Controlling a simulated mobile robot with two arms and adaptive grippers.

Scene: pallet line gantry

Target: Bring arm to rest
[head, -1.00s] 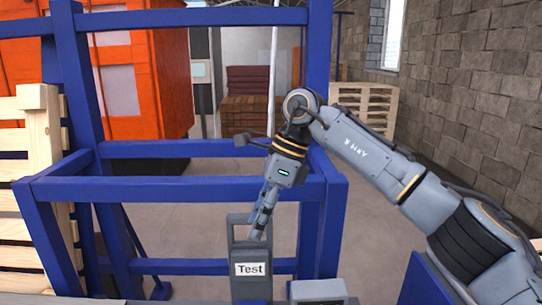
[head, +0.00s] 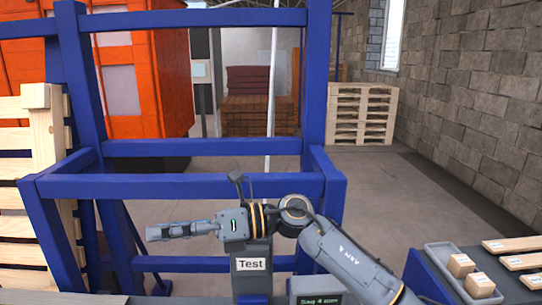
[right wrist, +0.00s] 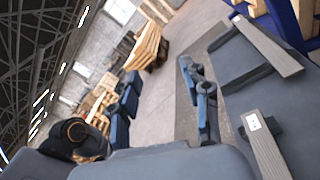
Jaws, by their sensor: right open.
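My right arm (head: 345,262) comes in from the lower right and bends at a round joint in front of the blue frame. My right gripper (head: 160,233) extends to the left from it, nearly level, open with nothing between its fingers. Its wrist passes in front of the upper part of a grey post labelled "Test" (head: 252,265); I cannot tell whether they touch. My left arm and gripper do not show in the head view. The right wrist view is tilted.
A blue steel frame (head: 180,188) stands ahead. At the lower right, a table holds a grey tray (head: 437,256) with small boxes (head: 461,265) and wooden boards (head: 510,244). Pallets (head: 361,113) stand at the back right, and orange racking (head: 140,75) at the back left. Open floor lies beyond the frame.

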